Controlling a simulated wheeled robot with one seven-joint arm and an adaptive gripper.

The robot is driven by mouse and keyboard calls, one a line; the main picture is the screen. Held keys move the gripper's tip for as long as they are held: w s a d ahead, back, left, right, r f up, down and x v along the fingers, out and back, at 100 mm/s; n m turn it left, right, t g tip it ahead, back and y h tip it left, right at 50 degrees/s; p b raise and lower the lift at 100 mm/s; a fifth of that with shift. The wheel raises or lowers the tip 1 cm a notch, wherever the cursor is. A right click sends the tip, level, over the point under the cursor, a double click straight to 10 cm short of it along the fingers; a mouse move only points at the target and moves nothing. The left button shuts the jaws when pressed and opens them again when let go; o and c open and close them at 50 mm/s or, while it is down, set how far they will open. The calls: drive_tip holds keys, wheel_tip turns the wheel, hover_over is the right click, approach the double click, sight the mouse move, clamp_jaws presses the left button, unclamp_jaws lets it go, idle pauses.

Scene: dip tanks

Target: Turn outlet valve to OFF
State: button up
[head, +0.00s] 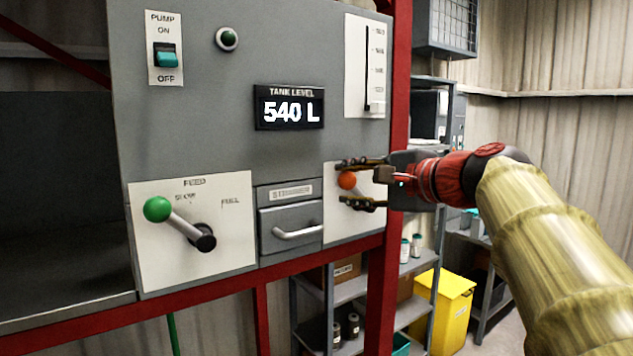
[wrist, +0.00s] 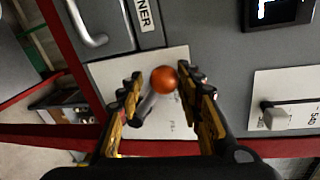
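The outlet valve appears to be the lever with an orange ball knob (head: 347,180) on a white plate (head: 345,226) at the panel's lower right. In the wrist view the orange ball (wrist: 164,80) sits at the end of a short grey lever (wrist: 147,104). My gripper (head: 354,183) is open, its fingers above and below the ball in the head view. In the wrist view the ball lies between the fingertips (wrist: 163,84), close to the right finger, with a gap to the left one. Whether the right finger touches it I cannot tell. The plate's lettering is mostly hidden or unreadable.
A green-knobbed feed lever (head: 158,209) and a drawer with a handle (head: 297,232) are left of the valve. Above are a pump switch (head: 166,56), a display reading 540 L (head: 290,108) and a slider (head: 368,65). A red frame post (head: 400,75) stands beside the panel.

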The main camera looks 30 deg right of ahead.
drive_tip(key=o, duration=0.4)
drive_tip(key=shift+r, duration=0.1)
drive_tip(key=shift+a+r, duration=0.1)
wheel_tip(320, 180, up, 10)
drive_tip(key=shift+f, duration=0.1)
idle(0.3)
drive_tip(key=shift+c, duration=0.6)
